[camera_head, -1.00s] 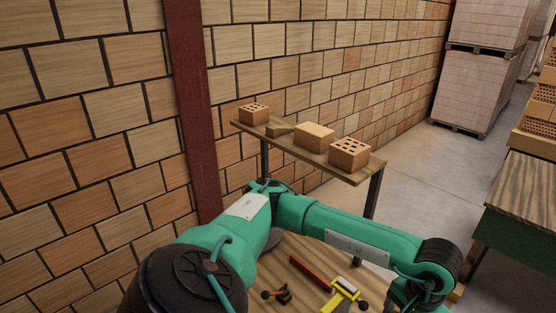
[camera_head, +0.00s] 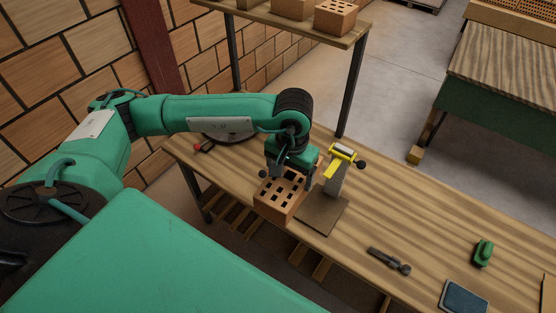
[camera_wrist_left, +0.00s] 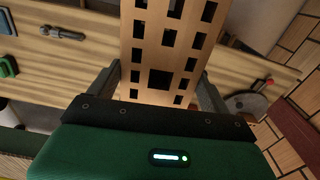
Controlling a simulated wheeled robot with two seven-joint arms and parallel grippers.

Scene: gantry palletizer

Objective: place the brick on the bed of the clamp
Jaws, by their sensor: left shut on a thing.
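An orange perforated brick (camera_head: 279,199) hangs in my left gripper (camera_head: 287,172), at the near edge of the wooden workbench in the head view. In the left wrist view the brick (camera_wrist_left: 165,45) fills the middle, with a finger of the left gripper (camera_wrist_left: 160,88) on each side. The clamp (camera_head: 338,170) has a yellow bar on top and stands just right of the brick. Its flat brown bed (camera_head: 321,211) lies in front of it and looks bare. I cannot tell the brick's exact height above the bench. My right gripper is not in view.
The workbench (camera_head: 400,235) carries a dark tool (camera_head: 389,261), a green object (camera_head: 483,253) and a dark blue pad (camera_head: 463,296) to the right. A shelf (camera_head: 290,22) with bricks stands behind. A brick wall is at the left.

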